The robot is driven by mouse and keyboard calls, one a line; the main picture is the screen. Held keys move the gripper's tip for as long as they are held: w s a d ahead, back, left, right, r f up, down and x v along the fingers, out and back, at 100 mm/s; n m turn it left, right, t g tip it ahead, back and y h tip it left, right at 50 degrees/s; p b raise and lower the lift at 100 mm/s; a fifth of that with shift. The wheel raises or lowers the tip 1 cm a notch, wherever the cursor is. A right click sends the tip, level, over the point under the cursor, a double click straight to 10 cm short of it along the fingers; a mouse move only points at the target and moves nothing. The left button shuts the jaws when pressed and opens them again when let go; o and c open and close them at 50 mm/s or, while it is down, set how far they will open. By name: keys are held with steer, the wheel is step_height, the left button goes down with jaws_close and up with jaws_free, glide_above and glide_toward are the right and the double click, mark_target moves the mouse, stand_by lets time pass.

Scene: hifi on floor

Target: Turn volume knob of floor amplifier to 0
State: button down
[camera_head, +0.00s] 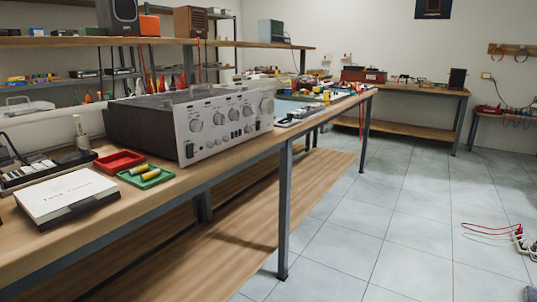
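A silver-fronted amplifier (222,122) with a dark top stands on the wooden workbench, not on the floor. Its front panel faces right and toward me and carries several round knobs. I see no amplifier on the visible floor. My gripper is not in view.
The workbench (150,206) runs along the left with a lower shelf. A white box (66,194), a red tray (119,160) and a green tray (146,178) lie before the amplifier. The tiled floor (385,215) is mostly clear; red cables and a white power strip (521,241) lie far right.

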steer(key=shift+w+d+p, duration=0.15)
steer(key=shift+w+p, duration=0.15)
steer(key=shift+p, duration=0.1)
stand_by(0.4)
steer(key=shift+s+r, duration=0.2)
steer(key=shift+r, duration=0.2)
stand_by(0.4)
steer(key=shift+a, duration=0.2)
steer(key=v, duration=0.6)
steer(key=shift+p, duration=0.3)
